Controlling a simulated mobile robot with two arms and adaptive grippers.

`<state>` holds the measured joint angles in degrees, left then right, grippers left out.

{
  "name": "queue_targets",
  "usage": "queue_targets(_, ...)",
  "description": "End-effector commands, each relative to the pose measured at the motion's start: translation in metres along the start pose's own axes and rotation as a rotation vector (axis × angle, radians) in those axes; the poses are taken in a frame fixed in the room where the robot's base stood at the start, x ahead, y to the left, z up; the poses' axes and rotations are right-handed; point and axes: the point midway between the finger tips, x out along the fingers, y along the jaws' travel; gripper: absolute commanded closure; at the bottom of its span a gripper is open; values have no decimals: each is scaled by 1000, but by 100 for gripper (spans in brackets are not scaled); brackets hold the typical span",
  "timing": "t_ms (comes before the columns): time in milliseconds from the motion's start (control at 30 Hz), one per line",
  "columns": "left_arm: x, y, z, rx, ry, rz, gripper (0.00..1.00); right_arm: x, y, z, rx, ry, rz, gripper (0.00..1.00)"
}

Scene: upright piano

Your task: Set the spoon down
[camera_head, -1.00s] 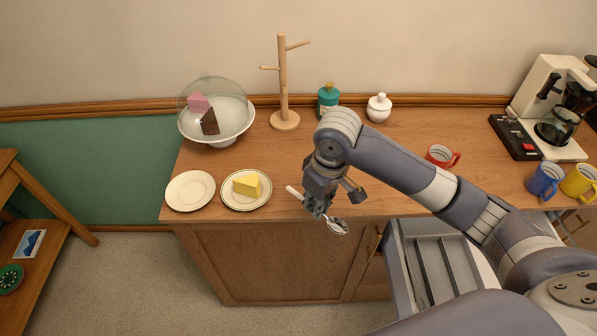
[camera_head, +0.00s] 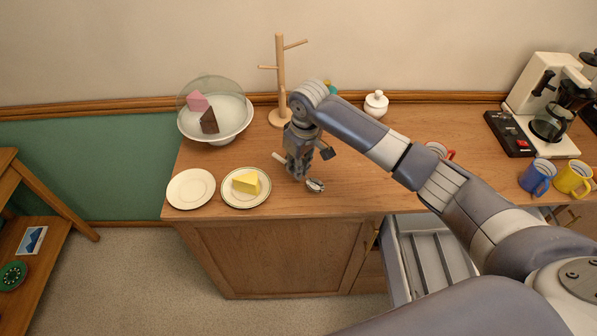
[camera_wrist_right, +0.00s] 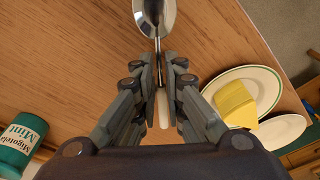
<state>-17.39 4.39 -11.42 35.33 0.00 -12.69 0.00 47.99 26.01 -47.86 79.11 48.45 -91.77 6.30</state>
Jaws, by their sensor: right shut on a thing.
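My right gripper (camera_head: 298,174) is shut on the spoon, low over the wooden sideboard top, to the right of the plate with the yellow cake slice. The spoon's metal bowl (camera_head: 315,185) sticks out to the right and its pale handle (camera_head: 279,157) to the left. In the right wrist view the spoon (camera_wrist_right: 157,22) runs between the fingers (camera_wrist_right: 161,90), bowl at the top. I cannot tell whether the spoon touches the wood. My left gripper is not in view.
A plate with yellow cake (camera_head: 246,187) and an empty plate (camera_head: 191,188) stand to the left. Behind are a wooden mug tree (camera_head: 282,80), a domed cake stand (camera_head: 217,124) and a white sugar pot (camera_head: 376,104). An open drawer (camera_head: 430,262) juts out at the front right.

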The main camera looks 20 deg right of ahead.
Motion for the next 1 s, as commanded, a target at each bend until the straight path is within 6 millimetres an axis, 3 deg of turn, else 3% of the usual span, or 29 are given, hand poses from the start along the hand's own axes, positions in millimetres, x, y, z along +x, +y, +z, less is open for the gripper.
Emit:
queue_targets(200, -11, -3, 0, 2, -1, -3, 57, 27, -1, 7, 0, -9, -1, 100)
queue_targets(567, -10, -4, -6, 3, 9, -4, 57, 31, -1, 8, 0, -8, -1, 100)
queue_targets(600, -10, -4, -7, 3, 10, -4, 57, 32, -1, 8, 0, -7, -1, 88)
queue_targets(700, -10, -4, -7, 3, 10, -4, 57, 31, -1, 7, 0, -7, -1, 70)
queue_targets(1000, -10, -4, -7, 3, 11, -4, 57, 31, -1, 7, 0, -7, -1, 70)
